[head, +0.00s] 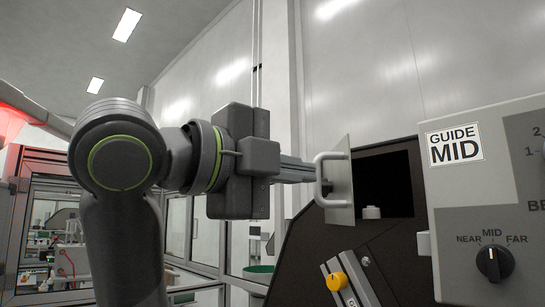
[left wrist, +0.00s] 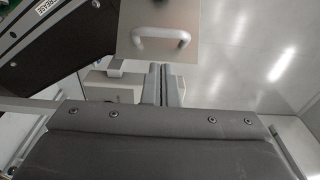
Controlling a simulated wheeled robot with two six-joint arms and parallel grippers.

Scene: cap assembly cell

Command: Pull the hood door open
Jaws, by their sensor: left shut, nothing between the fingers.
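The hood door (head: 341,205) is a light grey flat panel with a pale bar handle (head: 320,176). It stands swung out at an angle from the dark hood, and the dark square opening (head: 398,180) shows beside it. My left gripper (head: 312,172) is shut and empty, its fingertips close to the handle in the head view. In the left wrist view the shut fingers (left wrist: 162,70) lie just below the handle (left wrist: 160,38) and door panel (left wrist: 187,15), with a small gap in the picture. Whether they touch the door is unclear. My right gripper is not in view.
A grey control box (head: 490,200) with a "GUIDE MID" label and a black NEAR/MID/FAR knob (head: 495,263) stands at the right. A yellow knob (head: 336,281) sits on a sloped bar below the door. Glazed frames and a wall stand behind.

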